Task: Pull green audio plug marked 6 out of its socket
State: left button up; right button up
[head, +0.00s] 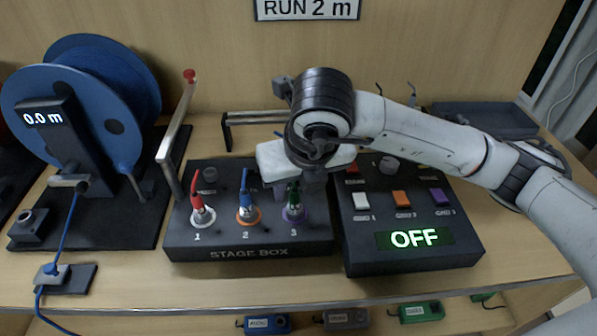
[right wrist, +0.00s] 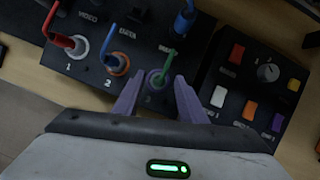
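A green plug (head: 293,194) with a green lead stands in the purple-ringed socket (head: 292,213) labelled 3 on the black stage box (head: 246,254). The green plug also shows in the right wrist view (right wrist: 169,64). I cannot read a 6 on it. My right gripper (right wrist: 160,78) is open and points down at this plug, with one finger on each side. Whether the fingers touch it I cannot tell. In the head view my right gripper (head: 290,188) hides part of the box's back row. My left gripper is not in view.
A red plug (head: 198,208) and a blue plug (head: 245,206) stand in sockets 1 and 2. Another blue plug (right wrist: 185,20) is behind the green one. A switch box (head: 413,260) reading OFF stands right. A blue cable reel (head: 75,95) and metal lever (head: 178,130) stand left.

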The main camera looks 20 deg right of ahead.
jog(key=shift+x, duration=1.15)
grip_shut()
